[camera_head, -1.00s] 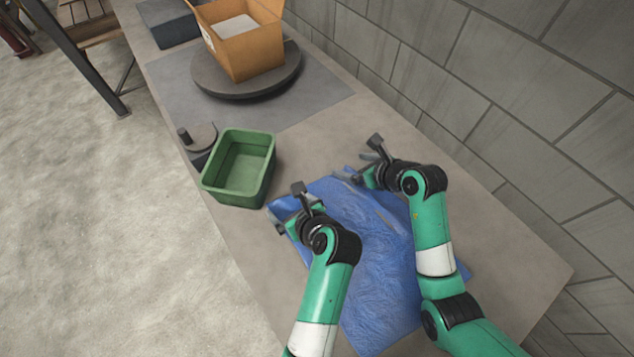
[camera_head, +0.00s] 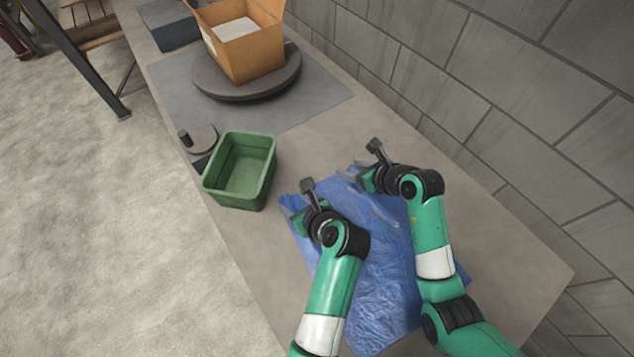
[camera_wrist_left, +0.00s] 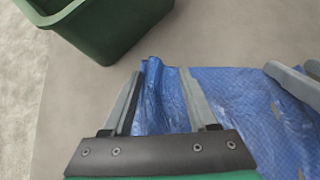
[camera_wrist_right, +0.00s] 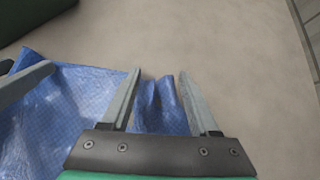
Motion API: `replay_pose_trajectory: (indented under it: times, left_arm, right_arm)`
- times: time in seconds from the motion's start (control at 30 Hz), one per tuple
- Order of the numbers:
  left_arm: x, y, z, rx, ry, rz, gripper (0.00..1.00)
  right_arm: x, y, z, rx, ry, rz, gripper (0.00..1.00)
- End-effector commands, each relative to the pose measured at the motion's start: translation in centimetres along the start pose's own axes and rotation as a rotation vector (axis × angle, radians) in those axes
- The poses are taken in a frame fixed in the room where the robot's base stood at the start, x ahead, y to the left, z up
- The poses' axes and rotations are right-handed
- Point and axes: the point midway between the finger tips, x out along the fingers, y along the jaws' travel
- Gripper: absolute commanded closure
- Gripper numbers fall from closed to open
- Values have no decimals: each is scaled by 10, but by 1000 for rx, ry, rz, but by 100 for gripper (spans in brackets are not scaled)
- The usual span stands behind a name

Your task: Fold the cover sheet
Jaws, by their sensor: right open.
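The blue cover sheet (camera_head: 385,270) lies creased on the table, partly hidden under both my arms. My left gripper (camera_head: 287,208) is at its far-left corner. In the left wrist view its fingers (camera_wrist_left: 160,85) stand apart, with a raised, bunched part of the sheet (camera_wrist_left: 158,100) between them; a firm hold is not clear. My right gripper (camera_head: 350,172) is open at the far-right corner. In the right wrist view a bunched flap of the sheet (camera_wrist_right: 158,105) lies between its open fingers (camera_wrist_right: 159,78).
A green bin (camera_head: 240,170) stands close beyond the left gripper. Farther back are a round turntable (camera_head: 250,88) with a cardboard box (camera_head: 245,50) on it and a dark grey box (camera_head: 170,25). A block wall (camera_head: 500,100) runs along the right. Bare table lies right of the sheet.

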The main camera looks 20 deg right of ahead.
Motion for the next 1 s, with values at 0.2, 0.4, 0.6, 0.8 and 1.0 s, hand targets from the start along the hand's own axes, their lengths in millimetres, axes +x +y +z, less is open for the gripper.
replay_pose_trajectory:
  times: [0.2, 0.4, 0.6, 0.8, 1.0]
  left_arm:
    - [1, -7, -4, 3, 7, 4, 64]
    - [1, -14, -3, 3, 6, 3, 82]
    - [0, -18, -3, 2, 5, 3, 100]
    - [0, -18, -2, 2, 4, 5, 100]
    - [-4, -18, 2, 2, 3, 4, 100]
  right_arm:
    - [2, -1, -7, 1, 15, -1, 64]
    - [2, -1, -7, 2, 17, -2, 82]
    - [2, -1, -8, 2, 19, -2, 100]
    - [2, -2, -9, 3, 20, -3, 100]
    - [-1, -2, -5, 4, 20, -3, 100]
